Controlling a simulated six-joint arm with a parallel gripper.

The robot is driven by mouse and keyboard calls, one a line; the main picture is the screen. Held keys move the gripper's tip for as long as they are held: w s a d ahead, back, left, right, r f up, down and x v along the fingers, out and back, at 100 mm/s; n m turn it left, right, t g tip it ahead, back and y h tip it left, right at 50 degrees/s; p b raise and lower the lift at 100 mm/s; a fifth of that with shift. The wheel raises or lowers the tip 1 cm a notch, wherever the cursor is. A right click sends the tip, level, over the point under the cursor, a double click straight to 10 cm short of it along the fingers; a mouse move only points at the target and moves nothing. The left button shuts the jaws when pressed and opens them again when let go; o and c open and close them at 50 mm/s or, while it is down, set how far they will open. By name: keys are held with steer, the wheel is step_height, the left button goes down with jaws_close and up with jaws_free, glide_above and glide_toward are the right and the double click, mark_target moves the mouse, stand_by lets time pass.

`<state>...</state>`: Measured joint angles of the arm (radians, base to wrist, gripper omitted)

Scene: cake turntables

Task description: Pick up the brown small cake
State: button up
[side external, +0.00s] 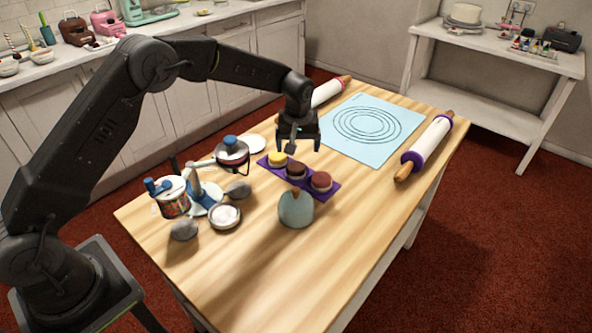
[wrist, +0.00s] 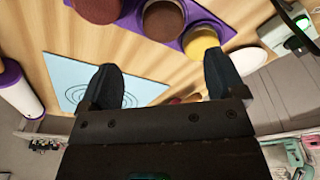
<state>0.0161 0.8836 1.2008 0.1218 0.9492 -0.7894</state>
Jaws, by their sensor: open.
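The brown small cake (side external: 296,171) sits in the middle of a purple tray (side external: 331,192), between a yellow cake (side external: 277,159) and a reddish cake (side external: 321,181). In the wrist view the brown cake (wrist: 163,19) is at the top, with the yellow cake (wrist: 201,43) to its right and the reddish cake (wrist: 97,8) to its left, cut by the edge. My gripper (side external: 297,146) is open and empty, above the tray's far side. In the wrist view its fingers (wrist: 165,85) are spread apart, below the cakes and not around any of them.
A blue-grey rounded object (side external: 296,210) stands close in front of the tray. A turntable (side external: 232,152), a can (side external: 171,196) and a bowl (side external: 225,215) crowd the left. A blue mat (side external: 372,128) lies behind, with a purple-ended rolling pin (side external: 427,145) at right. The near right table is clear.

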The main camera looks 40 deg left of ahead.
mark_target(296, 166)
steer(key=f, duration=0.3)
steer(key=shift+w+a+f, duration=0.1)
steer(key=shift+w+a, duration=0.1)
steer(key=shift+a+f, duration=0.2)
steer(key=shift+f, duration=1.15)
steer(key=shift+a+f, duration=0.15)
steer(key=shift+f, duration=1.15)
steer(key=shift+c, duration=0.2)
steer(key=c, duration=1)
steer(key=shift+o, duration=0.2)
steer(key=shift+r, duration=0.15)
